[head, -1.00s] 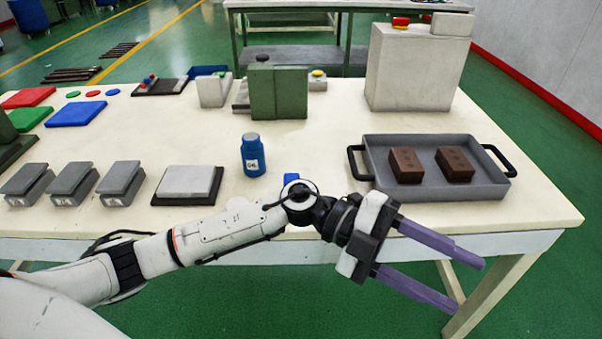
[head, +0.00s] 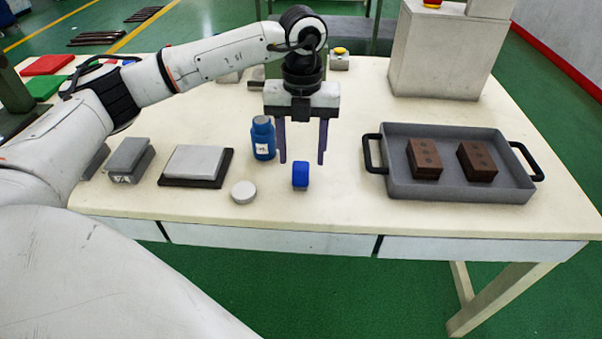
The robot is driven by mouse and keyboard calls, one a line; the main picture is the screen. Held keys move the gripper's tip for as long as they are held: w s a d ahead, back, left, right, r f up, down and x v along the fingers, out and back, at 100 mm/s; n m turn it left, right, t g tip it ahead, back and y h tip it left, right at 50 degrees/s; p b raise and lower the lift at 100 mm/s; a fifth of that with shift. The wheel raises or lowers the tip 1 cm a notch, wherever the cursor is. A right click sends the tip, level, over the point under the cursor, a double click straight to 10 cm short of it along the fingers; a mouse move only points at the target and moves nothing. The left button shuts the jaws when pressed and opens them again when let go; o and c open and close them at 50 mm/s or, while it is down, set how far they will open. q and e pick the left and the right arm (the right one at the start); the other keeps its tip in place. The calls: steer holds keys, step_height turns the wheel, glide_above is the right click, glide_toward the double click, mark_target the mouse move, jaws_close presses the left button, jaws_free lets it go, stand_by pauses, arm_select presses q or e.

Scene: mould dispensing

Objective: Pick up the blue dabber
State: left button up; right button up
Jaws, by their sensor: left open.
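A small blue block with a rounded top, which looks like the blue dabber (head: 300,175), stands on the table near the front edge. My left gripper (head: 302,160) points down, open and empty, with its two purple fingers apart. In the head view the fingertips show just above and to either side of the dabber's top; I cannot tell how far behind or above it they are. A blue labelled bottle (head: 263,140) stands just left of the fingers. My right gripper is not in view.
A white round disc (head: 243,192) lies left of the dabber. A grey scale-like plate (head: 194,163) is further left. A grey tray (head: 400,186) with two brown blocks stands to the right. The table between dabber and tray is clear.

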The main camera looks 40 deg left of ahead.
mark_target(300, 166)
arm_select(q)
steer(key=f, duration=0.4)
steer(key=shift+s+f+p, duration=0.2)
steer(key=shift+s+p, duration=0.15)
steer(key=shift+w+f, duration=0.1)
steer(key=shift+f, duration=0.4)
steer(key=c, duration=1.2)
